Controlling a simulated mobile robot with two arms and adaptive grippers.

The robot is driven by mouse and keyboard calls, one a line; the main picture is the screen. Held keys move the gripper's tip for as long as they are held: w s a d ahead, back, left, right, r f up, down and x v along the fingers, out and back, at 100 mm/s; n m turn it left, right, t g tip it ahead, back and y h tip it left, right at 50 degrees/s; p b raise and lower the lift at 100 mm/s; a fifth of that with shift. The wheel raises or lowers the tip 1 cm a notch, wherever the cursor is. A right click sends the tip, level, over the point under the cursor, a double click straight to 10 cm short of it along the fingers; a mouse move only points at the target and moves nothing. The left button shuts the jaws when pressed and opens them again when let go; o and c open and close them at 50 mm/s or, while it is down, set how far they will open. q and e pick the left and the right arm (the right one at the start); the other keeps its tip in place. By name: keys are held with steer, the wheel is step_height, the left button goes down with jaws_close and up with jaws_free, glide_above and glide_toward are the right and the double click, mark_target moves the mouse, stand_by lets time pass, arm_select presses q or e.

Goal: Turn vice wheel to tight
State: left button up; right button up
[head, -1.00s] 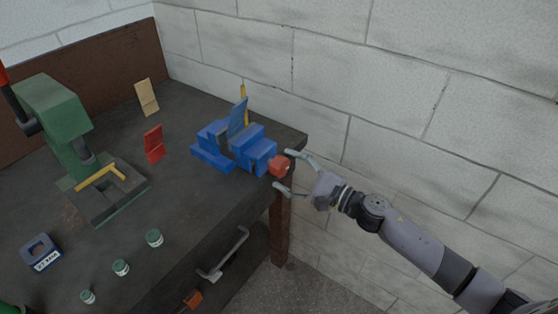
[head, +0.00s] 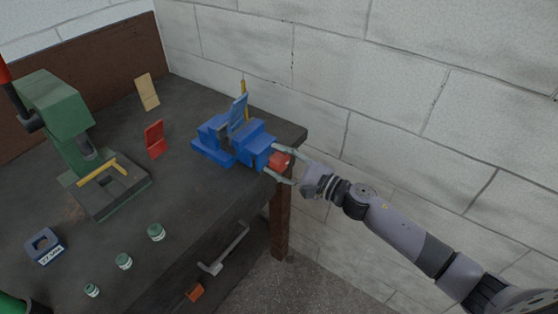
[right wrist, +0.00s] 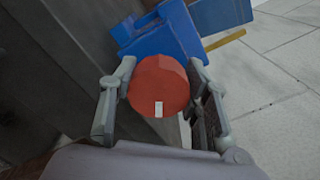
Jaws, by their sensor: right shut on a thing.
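The blue vice (head: 235,138) stands at the far right corner of the dark bench. Its red wheel (head: 279,161) faces right, at the bench's edge. My right gripper (head: 283,165) is shut on the wheel, one finger on each side. In the right wrist view the wheel (right wrist: 160,85) fills the space between the fingers, with a small white mark low on its face; the blue vice body (right wrist: 170,35) shows behind it. A blue plate and a yellow piece stand upright at the vice. My left gripper is not in view.
A green press (head: 60,115) stands at the left of the bench. A red piece (head: 155,139), a tan piece (head: 147,92), a blue block (head: 45,246) and several small green-topped jars (head: 156,231) are on the bench. A drawer handle (head: 225,250) sticks out in front. A block wall runs behind.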

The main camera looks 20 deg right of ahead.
steer(key=c, duration=0.5)
